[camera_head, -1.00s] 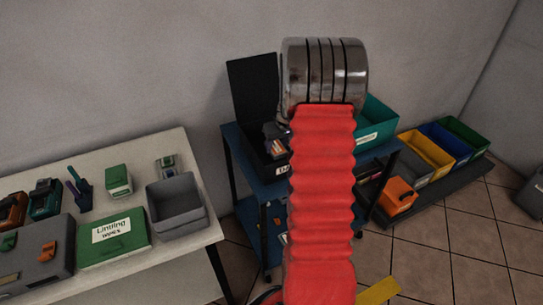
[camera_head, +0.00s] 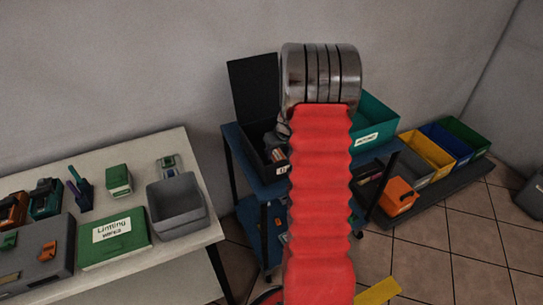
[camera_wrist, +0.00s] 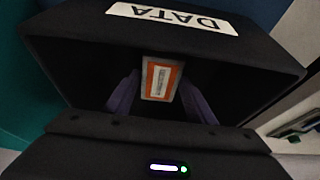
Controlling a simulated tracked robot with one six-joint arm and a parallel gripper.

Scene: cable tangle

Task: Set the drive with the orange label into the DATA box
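The DATA box (camera_head: 262,157) is black, with its lid (camera_head: 254,90) standing open, on a blue cart. In the wrist view its white DATA label (camera_wrist: 172,17) is upside down on the wall (camera_wrist: 255,62). The drive with the orange label (camera_wrist: 160,79) sits between the purple fingers of my gripper (camera_wrist: 160,90), which appear shut on both its sides. The drive is within the box opening.
A teal bin (camera_head: 374,122) stands right of the DATA box on the cart. An orange box (camera_head: 399,196) and coloured bins (camera_head: 425,152) lie further right. A white table (camera_head: 165,145) with a grey bin (camera_head: 176,203) and a green box (camera_head: 113,238) is at left.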

